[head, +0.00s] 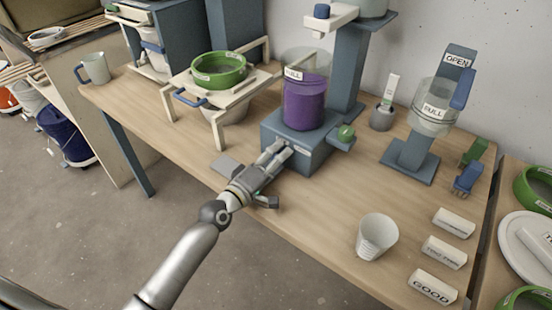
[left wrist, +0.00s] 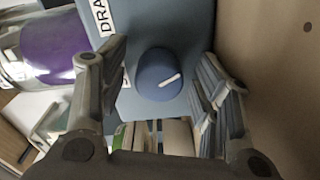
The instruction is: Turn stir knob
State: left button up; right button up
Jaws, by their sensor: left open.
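The blue round knob (left wrist: 158,76) with a white pointer line sits on the face of the blue-grey stirrer base (left wrist: 188,25), which also shows in the head view (head: 312,154). My left gripper (head: 281,152) reaches the front of this base. It is open, and in the left wrist view its fingers (left wrist: 160,85) stand on either side of the knob with gaps visible. I cannot tell how deep the fingertips reach around it. In the head view the gripper hides the knob. A clear vessel of purple glaze (head: 303,104) stands on the base. My right gripper is not in view.
A green knob (head: 346,131) juts from the base's right side. A stand with a "FULL" vessel (head: 433,120) is at the right. A wooden frame (head: 220,112) holds a green-rimmed sieve (head: 218,77).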

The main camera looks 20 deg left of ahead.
pick_arm(q)
jog(key=v, duration=1.2)
dwell(1.0)
